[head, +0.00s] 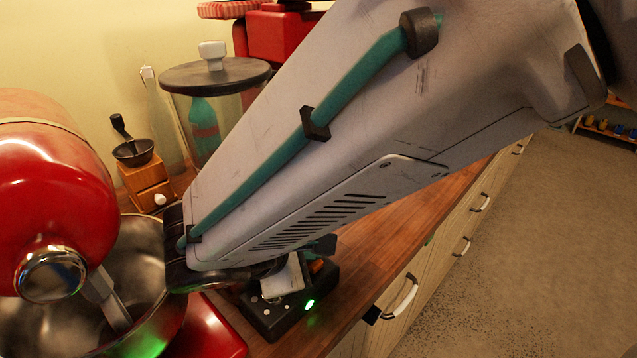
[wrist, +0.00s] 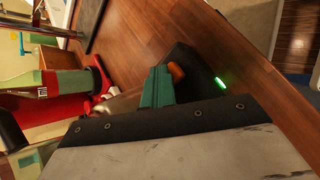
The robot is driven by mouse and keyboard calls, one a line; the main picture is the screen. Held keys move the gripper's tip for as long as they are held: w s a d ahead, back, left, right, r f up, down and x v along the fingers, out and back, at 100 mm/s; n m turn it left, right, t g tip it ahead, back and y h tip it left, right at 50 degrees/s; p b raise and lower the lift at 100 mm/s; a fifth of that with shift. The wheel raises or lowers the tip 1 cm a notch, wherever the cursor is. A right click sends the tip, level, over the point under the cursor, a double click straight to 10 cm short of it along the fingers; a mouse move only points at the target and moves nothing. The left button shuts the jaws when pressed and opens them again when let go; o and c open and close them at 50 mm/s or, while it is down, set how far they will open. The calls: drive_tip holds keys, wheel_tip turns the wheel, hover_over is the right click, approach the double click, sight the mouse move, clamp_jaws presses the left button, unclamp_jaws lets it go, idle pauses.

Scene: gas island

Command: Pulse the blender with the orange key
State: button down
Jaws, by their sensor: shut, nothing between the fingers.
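A black base (head: 285,312) with a lit green light and small pale buttons stands on the wooden counter, partly hidden by my arm; I take it to be the blender's. The orange key (head: 316,266) shows at its right side, just below my gripper (head: 323,246). In the wrist view, my gripper's teal fingers (wrist: 157,87) are shut and empty, right beside the orange key (wrist: 175,72) on the black base (wrist: 190,62). The green light glows to the key's right. I cannot tell whether the fingers touch or press the key. The blender's jar cannot be made out.
A red stand mixer (head: 50,180) with a steel bowl (head: 150,310) stands close at left. A lidded glass jar (head: 180,110) and a wooden grinder (head: 148,183) stand behind. The counter (head: 385,235) is clear to the right, above drawers with handles (head: 400,297).

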drive_tip(key=shift+w+a+r, duration=0.15)
drive_tip(key=shift+r, duration=0.25)
drive_tip(key=shift+w+a+r, duration=0.1)
drive_tip(key=shift+a+r, duration=0.05)
drive_tip(key=shift+r, duration=0.2)
drive_tip(key=shift+d, duration=0.1)
drive_tip(key=shift+r, duration=2.5)
drive_tip(key=shift+r, duration=0.1)
wheel_tip(320, 180, up, 4)
drive_tip(key=shift+s+d+f, duration=0.1)
drive_tip(key=shift+s+f, duration=0.05)
drive_tip(key=shift+f, duration=0.1)
idle(0.3)
drive_tip(key=shift+f, duration=4.35)
